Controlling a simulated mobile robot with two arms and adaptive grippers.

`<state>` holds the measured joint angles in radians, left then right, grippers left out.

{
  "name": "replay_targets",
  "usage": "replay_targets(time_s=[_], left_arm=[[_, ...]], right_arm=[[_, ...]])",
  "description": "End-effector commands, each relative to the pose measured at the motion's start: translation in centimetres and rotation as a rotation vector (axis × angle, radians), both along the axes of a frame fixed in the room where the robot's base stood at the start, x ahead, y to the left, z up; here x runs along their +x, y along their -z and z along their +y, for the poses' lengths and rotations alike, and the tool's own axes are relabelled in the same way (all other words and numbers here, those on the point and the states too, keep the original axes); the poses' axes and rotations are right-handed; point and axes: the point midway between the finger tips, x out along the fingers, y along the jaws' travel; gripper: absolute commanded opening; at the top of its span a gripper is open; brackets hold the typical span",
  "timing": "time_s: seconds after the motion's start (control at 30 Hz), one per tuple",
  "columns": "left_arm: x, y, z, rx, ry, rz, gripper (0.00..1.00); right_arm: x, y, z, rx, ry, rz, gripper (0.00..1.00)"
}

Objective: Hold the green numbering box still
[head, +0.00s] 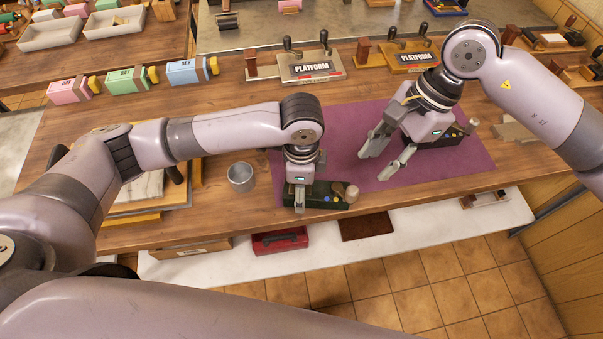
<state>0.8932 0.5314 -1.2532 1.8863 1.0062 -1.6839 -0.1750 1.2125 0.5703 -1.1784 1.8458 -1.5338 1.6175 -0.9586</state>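The green numbering box (328,197) is a dark green block with a wooden knob and small coloured buttons. It sits at the front edge of the purple mat. My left gripper (300,207) points down at the box's left end. One finger shows in front of the near face; the other is hidden, so I cannot tell whether they grip it. My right gripper (378,167) is open and empty over the mat, to the right of and farther back than the green box.
A black box (447,137) with a wooden knob stands behind my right gripper. A metal cup (241,178) is left of the mat (455,170). Two PLATFORM presses (311,67) (410,55) and several DAY boxes (127,80) stand farther back. The mat's middle is clear.

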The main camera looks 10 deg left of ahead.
Motion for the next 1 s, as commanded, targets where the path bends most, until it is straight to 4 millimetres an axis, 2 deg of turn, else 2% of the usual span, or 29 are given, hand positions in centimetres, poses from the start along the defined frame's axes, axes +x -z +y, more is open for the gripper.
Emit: replay_targets(time_s=[0.17,0.43,1.0], left_arm=[[-0.04,0.98,-0.03,0.0,0.001,0.001,0.68],[-0.04,1.08,-0.04,-0.001,0.002,0.0,0.68],[-0.01,1.04,-0.04,-0.001,0.001,0.0,0.3]], right_arm=[[0.0,-0.01,0.0,0.0,0.0,0.0,0.33],[0.0,0.0,0.0,0.0,0.0,0.0,0.33],[0.0,0.0,0.0,0.0,0.0,0.0,0.33]])
